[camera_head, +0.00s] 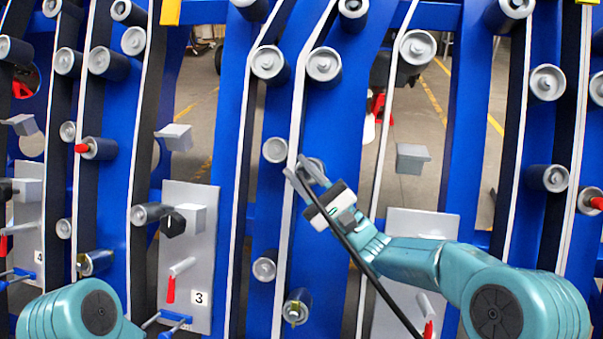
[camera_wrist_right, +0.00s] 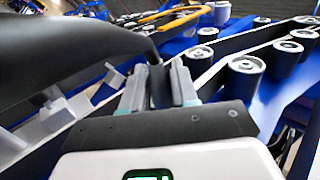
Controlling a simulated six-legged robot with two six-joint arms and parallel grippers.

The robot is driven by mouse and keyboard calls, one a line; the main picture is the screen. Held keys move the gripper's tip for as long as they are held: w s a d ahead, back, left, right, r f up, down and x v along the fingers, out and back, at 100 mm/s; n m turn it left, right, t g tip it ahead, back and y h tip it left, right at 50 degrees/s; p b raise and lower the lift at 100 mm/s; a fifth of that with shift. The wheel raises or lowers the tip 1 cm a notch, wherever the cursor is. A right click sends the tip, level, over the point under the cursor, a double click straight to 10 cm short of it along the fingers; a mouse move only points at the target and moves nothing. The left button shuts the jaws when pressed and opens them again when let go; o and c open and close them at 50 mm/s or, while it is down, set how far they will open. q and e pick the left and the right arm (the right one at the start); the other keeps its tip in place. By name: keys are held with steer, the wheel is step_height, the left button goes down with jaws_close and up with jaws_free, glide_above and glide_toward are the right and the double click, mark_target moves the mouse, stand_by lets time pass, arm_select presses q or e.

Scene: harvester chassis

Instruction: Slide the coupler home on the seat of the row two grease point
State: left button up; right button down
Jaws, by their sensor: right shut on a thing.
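My right gripper (camera_head: 308,178) reaches up to the left in the middle of the head view. It is shut on the coupler, a dark piece (camera_wrist_right: 159,88) between the two grey fingers in the right wrist view. A black hose (camera_head: 372,278) runs from the gripper down to the right; it looms large at upper left in the wrist view (camera_wrist_right: 70,48). A grey plate (camera_head: 425,222) stands behind my right arm, with a red-tipped fitting (camera_head: 428,328) low on it. Its number and any seat are hidden or unclear. My left gripper is out of view; only a left arm joint shows.
A grey plate marked 3 (camera_head: 205,255) carries a black knob (camera_head: 173,223) and a red-handled fitting (camera_head: 170,287). A plate marked 4 (camera_head: 30,215) is at far left. Blue uprights, belts and several rollers (camera_head: 323,65) crowd around the right gripper. A grey block (camera_head: 411,158) sits right of it.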

steer(key=shift+w+f, duration=0.3)
steer(key=shift+w, duration=0.15)
steer(key=c, duration=0.8)
jaws_free()
steer(key=shift+d, duration=0.1)
steer(key=shift+f, duration=0.1)
steer(key=p+v, duration=0.1)
steer(key=v, duration=1.5)
steer(key=shift+f, duration=0.1)
steer(key=shift+s, duration=0.1)
